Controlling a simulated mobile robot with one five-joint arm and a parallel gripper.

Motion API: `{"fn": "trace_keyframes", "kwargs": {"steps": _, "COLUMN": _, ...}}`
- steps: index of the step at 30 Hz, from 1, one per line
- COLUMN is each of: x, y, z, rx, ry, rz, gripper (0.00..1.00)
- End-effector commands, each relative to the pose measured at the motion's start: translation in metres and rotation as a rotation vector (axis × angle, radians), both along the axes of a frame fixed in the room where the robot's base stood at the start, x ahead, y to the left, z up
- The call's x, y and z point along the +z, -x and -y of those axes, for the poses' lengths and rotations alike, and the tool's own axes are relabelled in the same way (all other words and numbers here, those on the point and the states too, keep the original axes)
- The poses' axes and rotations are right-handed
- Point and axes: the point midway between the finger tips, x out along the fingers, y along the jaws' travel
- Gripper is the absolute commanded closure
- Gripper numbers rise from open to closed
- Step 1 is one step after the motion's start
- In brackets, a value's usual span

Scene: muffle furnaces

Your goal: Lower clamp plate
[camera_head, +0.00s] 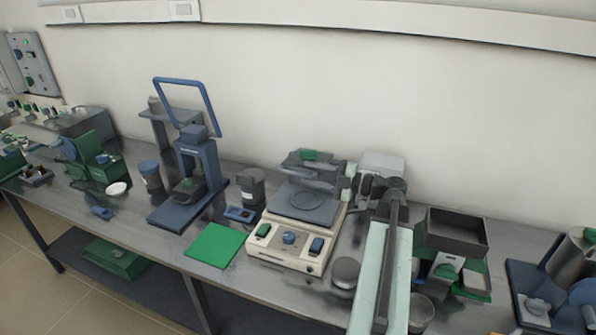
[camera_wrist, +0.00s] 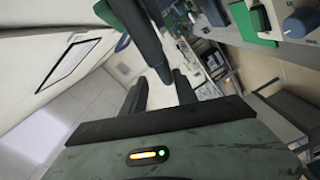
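The clamp device (camera_head: 288,240) has a cream base with green and blue controls and stands mid-bench. A flat dark grey plate (camera_head: 306,206) sits on it, with a raised dark assembly carrying a green part (camera_head: 308,155) behind and above. Which piece is the clamp plate is unclear. My gripper (camera_wrist: 160,76) is beside the device's right side; my arm partly hides it in the head view. In the wrist view its dark fingers are apart, and a dark bar (camera_wrist: 143,38) ends between them. I cannot tell whether they touch it.
A blue press (camera_head: 198,175) with a tilted frame stands left. A grey cylinder (camera_head: 345,273) stands close right of the device. A dark open box (camera_head: 457,235) is farther right. The wall is close behind.

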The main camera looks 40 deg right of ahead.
Motion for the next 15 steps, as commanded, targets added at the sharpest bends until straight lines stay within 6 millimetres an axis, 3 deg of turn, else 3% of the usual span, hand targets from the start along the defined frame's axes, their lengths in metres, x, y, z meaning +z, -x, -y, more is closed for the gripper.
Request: {"fn": "trace_keyframes", "kwargs": {"steps": 15, "x": 0.0002, "y": 0.0142, "z": 0.0092, "rx": -0.001, "ry": 0.0, "rz": 0.0, "gripper": 0.67}}
